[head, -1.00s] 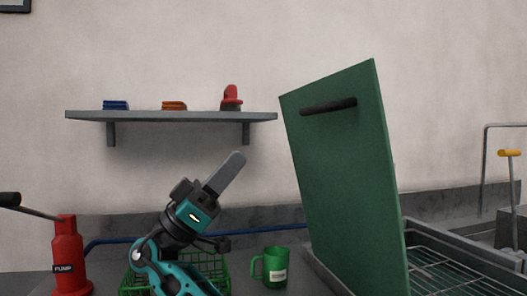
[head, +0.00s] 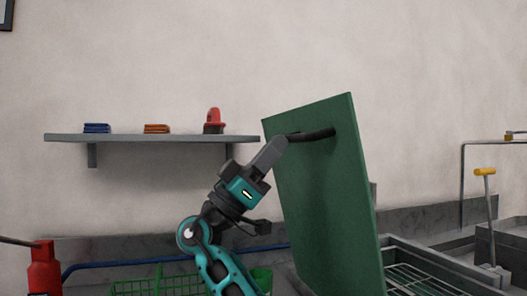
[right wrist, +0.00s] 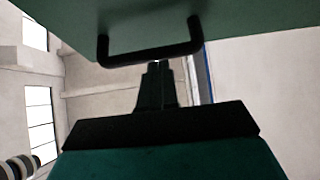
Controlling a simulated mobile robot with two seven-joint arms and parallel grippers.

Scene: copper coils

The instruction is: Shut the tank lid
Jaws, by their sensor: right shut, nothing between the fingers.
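The green tank lid (head: 322,200) stands raised and nearly upright at the right of centre in the head view. Its black bar handle (head: 318,134) is near the top edge. My right gripper (head: 281,142) is shut and empty, its fingertips at the left end of the handle. In the right wrist view the lid (right wrist: 240,18) fills the top, and the handle (right wrist: 150,54) lies just beyond the tips of my right gripper (right wrist: 154,66). I cannot tell whether they touch. The tank (head: 410,262) shows its rim and a wire rack at lower right. My left gripper is out of view.
A wall shelf (head: 150,138) holds blue and orange stacks and a red item. A red pump (head: 44,270), a green wire basket (head: 155,286) and a partly hidden green mug (head: 262,277) stand below. A yellow-handled lever (head: 485,172) is at the right.

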